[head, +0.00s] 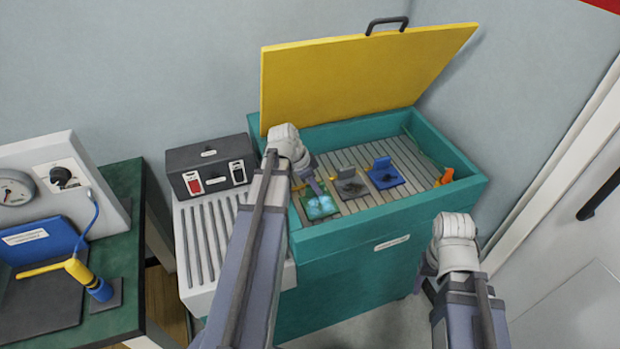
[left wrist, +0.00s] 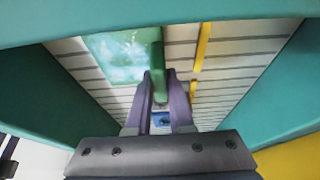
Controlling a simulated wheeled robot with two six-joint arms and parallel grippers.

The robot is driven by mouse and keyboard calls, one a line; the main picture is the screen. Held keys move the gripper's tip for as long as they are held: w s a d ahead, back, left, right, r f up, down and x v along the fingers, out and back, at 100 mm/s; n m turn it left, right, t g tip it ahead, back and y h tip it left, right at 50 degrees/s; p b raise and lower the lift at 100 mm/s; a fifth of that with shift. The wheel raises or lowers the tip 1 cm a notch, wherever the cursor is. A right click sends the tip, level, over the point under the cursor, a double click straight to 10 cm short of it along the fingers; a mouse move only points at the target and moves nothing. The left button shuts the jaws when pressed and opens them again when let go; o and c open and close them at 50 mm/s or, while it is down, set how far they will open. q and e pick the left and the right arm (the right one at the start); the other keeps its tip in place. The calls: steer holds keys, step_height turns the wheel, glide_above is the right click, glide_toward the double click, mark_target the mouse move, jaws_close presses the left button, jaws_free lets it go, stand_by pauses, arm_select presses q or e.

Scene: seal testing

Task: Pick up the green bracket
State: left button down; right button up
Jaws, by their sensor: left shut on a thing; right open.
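The green bracket (head: 322,208) is at the front left inside the open teal chest, over the slatted floor. Its flat base has a glossy, light patch, and the left wrist view shows its upright green plate (left wrist: 156,52) between my fingers. My left gripper (head: 316,187) reaches into the chest from the left. It is shut on the upright plate, as the left wrist view (left wrist: 160,90) also shows. I cannot tell whether the base touches the slats. My right gripper (head: 428,280) is open, outside the chest at the front right, its fingers mostly hidden behind its wrist.
A grey bracket (head: 350,187) and a blue bracket (head: 385,175) stand right of the green one. An orange item (head: 445,176) is near the chest's right wall. The yellow lid (head: 360,75) stands open behind. A grooved rack (head: 207,235) and black switch box (head: 208,165) are left.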

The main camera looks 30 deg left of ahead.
arm_select(q)
step_height(320, 180, up, 14)
steer(key=p, duration=1.2)
steer(key=shift+w+a+p, duration=0.15)
steer(key=shift+p, duration=0.25)
arm_select(e)
step_height(320, 180, up, 14)
arm_select(q)
steer(key=shift+f, duration=0.15)
arm_select(e)
steer(key=shift+f, duration=0.15)
